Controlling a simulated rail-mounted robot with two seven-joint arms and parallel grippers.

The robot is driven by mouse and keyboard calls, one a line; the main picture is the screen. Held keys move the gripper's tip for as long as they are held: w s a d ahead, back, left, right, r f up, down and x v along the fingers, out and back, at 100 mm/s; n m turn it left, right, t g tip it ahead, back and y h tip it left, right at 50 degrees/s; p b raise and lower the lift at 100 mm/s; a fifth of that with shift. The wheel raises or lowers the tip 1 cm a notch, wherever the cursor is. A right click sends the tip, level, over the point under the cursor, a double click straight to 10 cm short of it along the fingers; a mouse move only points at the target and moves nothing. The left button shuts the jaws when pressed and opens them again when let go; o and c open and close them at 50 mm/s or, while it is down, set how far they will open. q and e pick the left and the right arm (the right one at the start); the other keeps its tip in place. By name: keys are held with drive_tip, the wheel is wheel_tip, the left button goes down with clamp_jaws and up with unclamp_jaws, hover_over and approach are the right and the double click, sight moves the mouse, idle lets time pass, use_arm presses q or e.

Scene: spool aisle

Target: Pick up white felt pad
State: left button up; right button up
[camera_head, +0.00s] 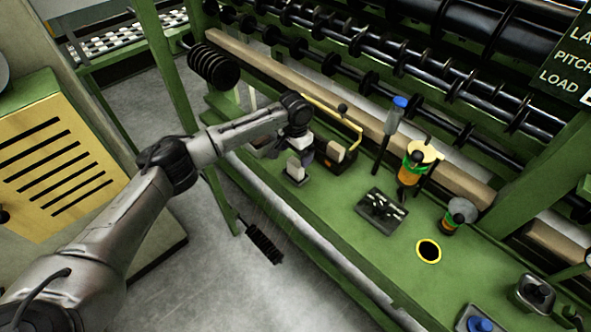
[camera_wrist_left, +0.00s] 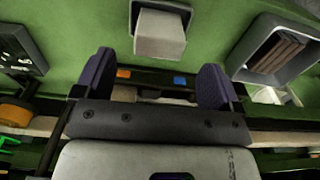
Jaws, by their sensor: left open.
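The white felt pad (camera_head: 294,167) appears as a pale block in a small grey holder on the green bench in the head view. In the left wrist view the pad (camera_wrist_left: 160,33) sits in its grey holder at the top middle, beyond the fingertips. My left gripper (camera_wrist_left: 157,78) is open, with its two dark purple fingers apart and nothing seen between them. In the head view my left gripper (camera_head: 304,153) hangs close beside the pad, partly hidden by its own wrist. My right gripper is not in view.
A grey box with brown contents (camera_wrist_left: 277,55) stands right of the pad in the wrist view. A dark tray with small parts (camera_head: 381,208), an orange and green spool (camera_head: 411,168) and a yellow-rimmed hole (camera_head: 428,250) are further along the bench. Machine shafts run behind.

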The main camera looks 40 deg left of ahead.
sight(295, 162)
use_arm(q)
wheel_tip(295, 162, down, 4)
drive_tip(key=shift+f+b, duration=0.1)
drive_tip(key=shift+b, duration=0.8)
drive_tip(key=shift+f, duration=0.45)
drive_tip(key=shift+d, duration=0.1)
